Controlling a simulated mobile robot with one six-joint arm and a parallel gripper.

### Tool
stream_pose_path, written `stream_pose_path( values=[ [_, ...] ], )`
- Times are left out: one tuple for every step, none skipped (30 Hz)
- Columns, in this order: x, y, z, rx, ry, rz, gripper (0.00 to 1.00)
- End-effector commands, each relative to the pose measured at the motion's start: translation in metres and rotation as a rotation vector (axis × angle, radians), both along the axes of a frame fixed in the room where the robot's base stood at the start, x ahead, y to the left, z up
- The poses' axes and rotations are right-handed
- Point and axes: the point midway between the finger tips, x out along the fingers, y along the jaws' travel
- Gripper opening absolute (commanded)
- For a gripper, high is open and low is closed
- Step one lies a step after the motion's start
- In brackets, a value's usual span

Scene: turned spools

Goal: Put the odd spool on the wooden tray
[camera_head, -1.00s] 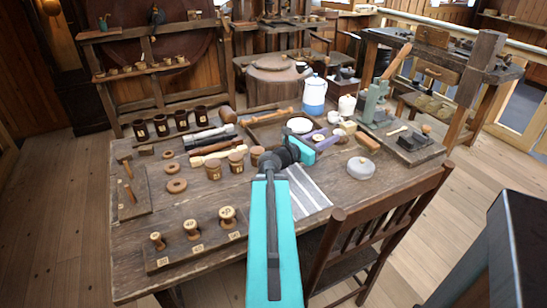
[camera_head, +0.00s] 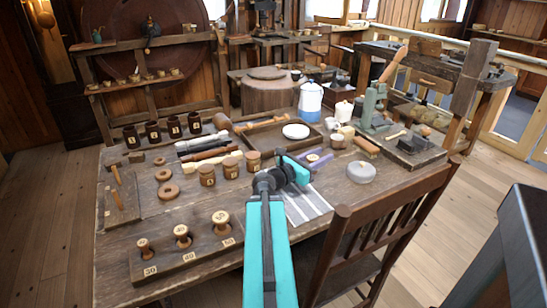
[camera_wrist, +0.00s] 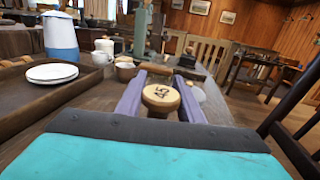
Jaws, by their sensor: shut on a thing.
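My gripper (camera_head: 316,159) is shut on a pale wooden spool (camera_wrist: 161,96), whose round top is marked 45. In the wrist view the spool sits between the two purple fingers, top facing the camera; its lower part is hidden. In the head view it is small and partly covered by the fingers. The wooden tray (camera_head: 262,139) lies on the table behind and to the left of my gripper. White plates (camera_head: 296,131) sit on its right part. In the wrist view the tray (camera_wrist: 25,112) is at the left, apart from the spool.
A rack (camera_head: 190,257) at the front left holds spools labelled 30, 40 and 50. A blue and white jug (camera_head: 310,103) stands behind the tray. A chair (camera_head: 380,225) stands at the front edge.

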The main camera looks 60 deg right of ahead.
Motion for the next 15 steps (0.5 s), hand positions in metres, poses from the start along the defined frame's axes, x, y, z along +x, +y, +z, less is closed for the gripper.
stream_pose_path(
  values=[
    [0.0,0.0,0.0,0.0,0.0,0.0,0.12],
    [0.0,0.0,0.0,0.0,0.0,0.0,0.12],
    [0.001,-0.001,0.0,0.0,0.0,0.0,0.12],
    [0.001,-0.002,0.0,0.0,0.0,0.0,0.12],
    [0.001,-0.003,0.0,0.0,0.0,0.0,0.12],
    [0.002,-0.006,-0.001,0.0,0.0,0.0,0.12],
    [0.002,-0.008,-0.001,0.0,0.0,0.0,0.12],
    [0.002,-0.01,-0.001,0.0,0.0,0.0,0.12],
    [0.003,-0.014,-0.001,0.0,0.0,-0.001,0.12],
    [0.003,-0.017,-0.002,0.0,0.0,-0.001,0.12],
    [0.004,-0.02,-0.002,0.0,0.0,-0.001,0.12],
    [0.005,-0.025,-0.002,0.0,0.0,-0.001,0.12],
    [0.005,-0.028,-0.003,0.0,0.0,0.0,0.12],
    [0.006,-0.032,-0.003,0.0,0.0,0.0,0.12],
    [0.007,-0.036,-0.003,0.0,0.0,0.001,0.12]
  ],
)
